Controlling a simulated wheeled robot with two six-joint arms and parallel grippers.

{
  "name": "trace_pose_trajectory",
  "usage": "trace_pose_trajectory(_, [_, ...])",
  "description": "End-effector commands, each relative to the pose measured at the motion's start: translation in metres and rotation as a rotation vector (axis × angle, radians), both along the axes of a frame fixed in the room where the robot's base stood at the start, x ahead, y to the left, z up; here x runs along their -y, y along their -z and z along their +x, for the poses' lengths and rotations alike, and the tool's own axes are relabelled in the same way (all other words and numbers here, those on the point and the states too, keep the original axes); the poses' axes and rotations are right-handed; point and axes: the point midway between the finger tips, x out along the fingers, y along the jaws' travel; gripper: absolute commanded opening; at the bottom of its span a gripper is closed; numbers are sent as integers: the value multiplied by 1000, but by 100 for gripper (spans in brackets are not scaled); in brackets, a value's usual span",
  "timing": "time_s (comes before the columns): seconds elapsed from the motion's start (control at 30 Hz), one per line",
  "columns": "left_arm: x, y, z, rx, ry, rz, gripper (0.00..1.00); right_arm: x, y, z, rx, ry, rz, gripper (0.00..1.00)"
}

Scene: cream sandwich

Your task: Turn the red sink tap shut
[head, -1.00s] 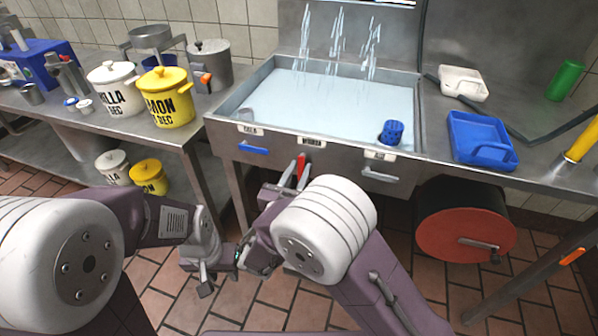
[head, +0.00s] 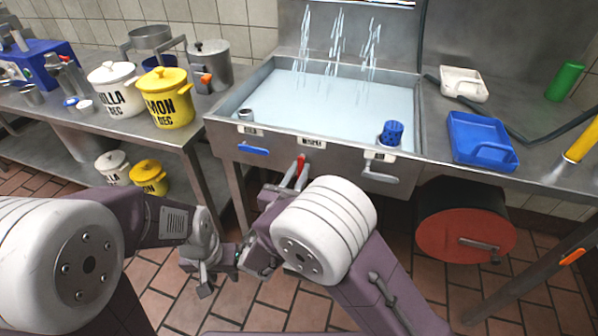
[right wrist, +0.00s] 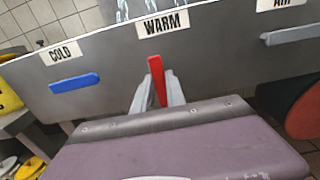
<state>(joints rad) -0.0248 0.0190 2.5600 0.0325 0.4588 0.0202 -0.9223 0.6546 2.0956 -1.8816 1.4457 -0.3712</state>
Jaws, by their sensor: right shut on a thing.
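The red tap handle (head: 301,162) stands out from the sink's front panel, below the WARM label. It shows upright in the right wrist view (right wrist: 157,81). My right gripper (head: 296,175) is shut on the red handle, with one pale finger on each side; the fingers also show in the right wrist view (right wrist: 158,95). The sink (head: 340,108) holds water, and several streams fall into it at the back. My left gripper (head: 203,285) hangs low over the floor, away from the sink, and its jaws are unclear.
A blue handle (head: 253,149) sits left of the red one, under COLD, and a grey handle (head: 380,177) to the right. A blue cup (head: 391,133) is in the sink's front right corner. A red-fronted drum (head: 465,235) hangs below the counter at right.

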Motion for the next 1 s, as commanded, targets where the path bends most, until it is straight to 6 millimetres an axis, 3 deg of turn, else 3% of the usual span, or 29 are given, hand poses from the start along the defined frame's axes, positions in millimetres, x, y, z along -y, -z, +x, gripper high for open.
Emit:
trace_pose_trajectory(0.67, [0, -2, 0, 0, 0, 0, 36, 0, 0, 0, -4, 0, -7, 0])
trace_pose_trajectory(1.0, [0, -31, 0, 0, 0, 0, 36, 4, -5, -2, -53, 0, -149, 0])
